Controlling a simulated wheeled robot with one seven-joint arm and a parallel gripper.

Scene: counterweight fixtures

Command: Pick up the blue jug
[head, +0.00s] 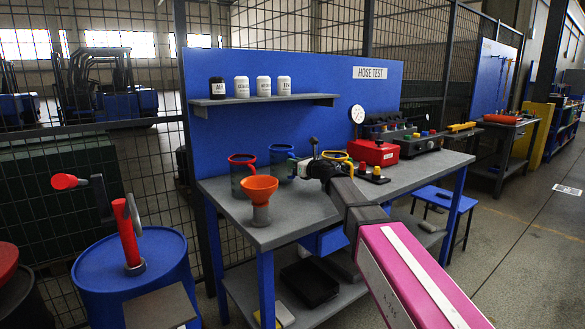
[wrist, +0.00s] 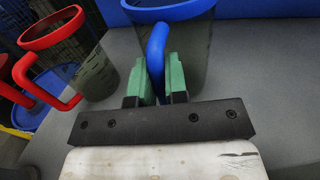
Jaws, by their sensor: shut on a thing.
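The blue jug (head: 281,153) is at the back of the workbench, partly hidden behind my gripper (head: 299,165) in the head view. In the wrist view the jug (wrist: 193,55) has a dark see-through body, a blue rim and a blue handle (wrist: 157,50). The green finger pads of my gripper (wrist: 158,78) stand on either side of the handle, shut on it. The jug looks upright. I cannot tell whether its base touches the bench top.
A red-rimmed jug (head: 242,173) stands left of the blue jug, behind an orange funnel (head: 259,190). A yellow-rimmed jug (head: 336,155) is to the right, partly hidden by my arm. A red box (head: 375,152) sits farther right.

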